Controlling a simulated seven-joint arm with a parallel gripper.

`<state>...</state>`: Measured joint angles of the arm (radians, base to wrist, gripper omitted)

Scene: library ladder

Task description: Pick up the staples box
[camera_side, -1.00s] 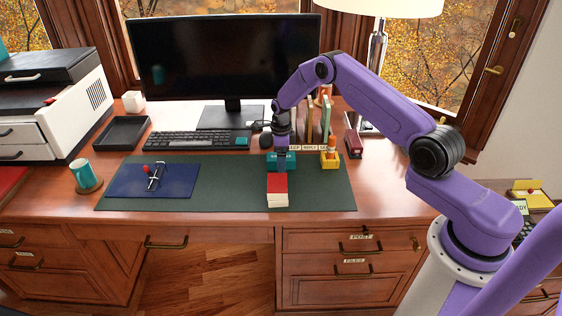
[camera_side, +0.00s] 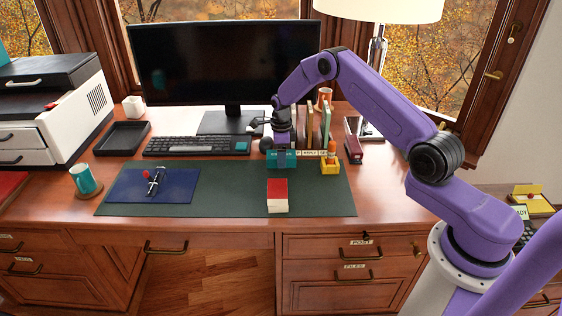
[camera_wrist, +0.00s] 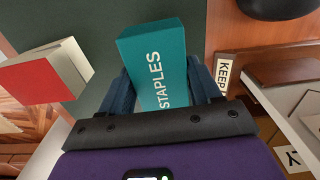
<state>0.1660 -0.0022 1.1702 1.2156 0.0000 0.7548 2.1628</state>
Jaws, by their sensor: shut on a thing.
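The teal staples box (camera_wrist: 152,48) lies between the two fingers of my gripper (camera_wrist: 160,88) in the wrist view, with its STAPLES lettering facing the camera. In the side view the staples box (camera_side: 281,160) is at the back edge of the green desk mat, beneath my gripper (camera_side: 282,150). My gripper is shut on the box, one finger along each side. I cannot tell whether the box still touches the surface.
A red-topped white block (camera_side: 277,196) sits on the green mat (camera_side: 230,200) in front of the box. A yellow holder (camera_side: 330,168) stands just right of it. Upright books (camera_side: 310,125) in a labelled rack stand behind.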

